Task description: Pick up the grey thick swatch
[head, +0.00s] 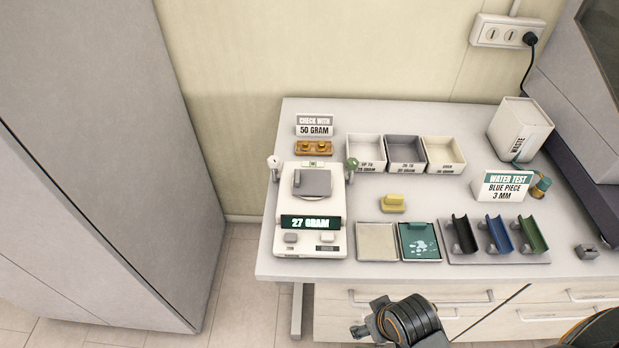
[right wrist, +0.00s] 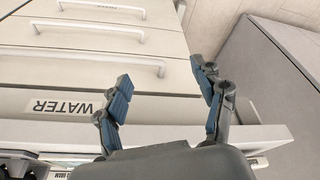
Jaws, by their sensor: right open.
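A grey swatch (head: 312,182) lies on the pan of the white scale (head: 337,207), whose display reads 27 GRAM. My right gripper (head: 368,320) is at the table's front edge, in front of the drawers and apart from both grey pieces. In the right wrist view my right gripper (right wrist: 161,75) has its fingers spread with nothing between them. My left gripper is not in view.
A yellow piece (head: 393,203) lies behind a beige tray (head: 377,256) and a green tray (head: 419,254). Three coloured cradles (head: 541,258) stand to their right. Drawers (right wrist: 90,45) line the table's front.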

